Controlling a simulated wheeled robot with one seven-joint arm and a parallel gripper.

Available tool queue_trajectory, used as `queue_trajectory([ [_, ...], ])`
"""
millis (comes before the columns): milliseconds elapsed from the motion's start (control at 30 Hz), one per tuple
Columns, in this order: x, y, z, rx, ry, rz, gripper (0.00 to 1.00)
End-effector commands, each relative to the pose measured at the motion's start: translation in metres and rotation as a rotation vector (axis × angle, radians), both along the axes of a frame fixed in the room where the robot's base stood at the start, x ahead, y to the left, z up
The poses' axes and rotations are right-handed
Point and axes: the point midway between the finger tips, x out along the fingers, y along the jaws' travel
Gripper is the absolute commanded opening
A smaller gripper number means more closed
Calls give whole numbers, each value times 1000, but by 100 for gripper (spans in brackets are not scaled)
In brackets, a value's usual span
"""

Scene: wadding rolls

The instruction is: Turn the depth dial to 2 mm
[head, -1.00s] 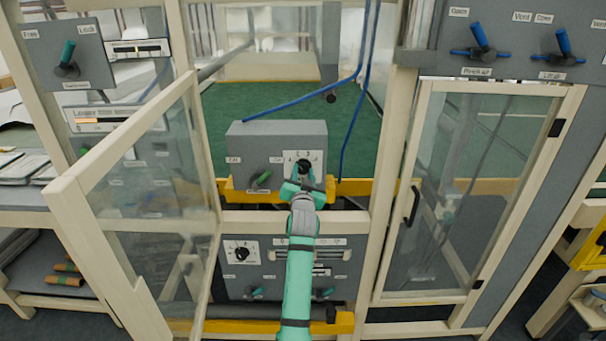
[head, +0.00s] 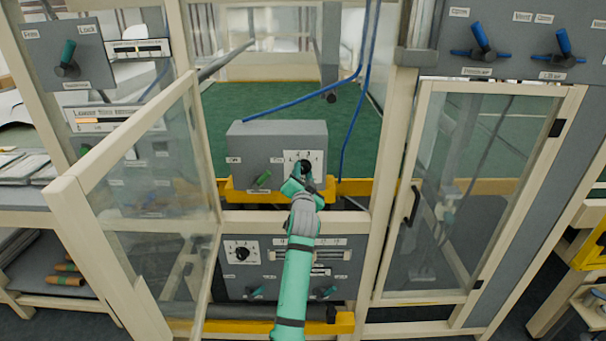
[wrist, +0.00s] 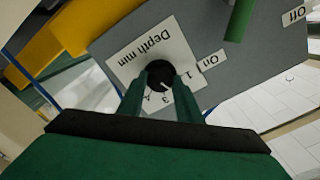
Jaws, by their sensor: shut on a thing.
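The depth dial (head: 306,166) is a round black knob on a white numbered plate, at the right of a grey control box (head: 250,138). In the wrist view the dial (wrist: 159,74) sits on its plate reading "Depth mm" (wrist: 138,48), with numbers 1, 3 and 4 readable around it. My gripper (wrist: 160,80) is shut on the dial, one green finger on each side. In the head view my gripper (head: 304,174) reaches the dial from below and hides part of it. Which number the dial points to is not clear.
A green lever (head: 263,178) stands left of the dial on the same box; it shows at the wrist view's top. An open framed glass door (head: 130,190) stands left of my arm. Blue cables (head: 353,110) hang just right of the box. A yellow rail (head: 235,196) runs below it.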

Motion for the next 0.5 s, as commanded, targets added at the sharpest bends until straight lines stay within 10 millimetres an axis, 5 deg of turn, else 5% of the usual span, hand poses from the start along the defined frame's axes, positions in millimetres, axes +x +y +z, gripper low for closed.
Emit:
queue_trajectory([
  [100,0,-1,-1,-1,3,-2,9],
  [133,0,-1,-1,-1,2,-1,36],
  [200,0,-1,-1,-1,2,-1,50],
  [500,-1,0,0,-1,0,0,50],
])
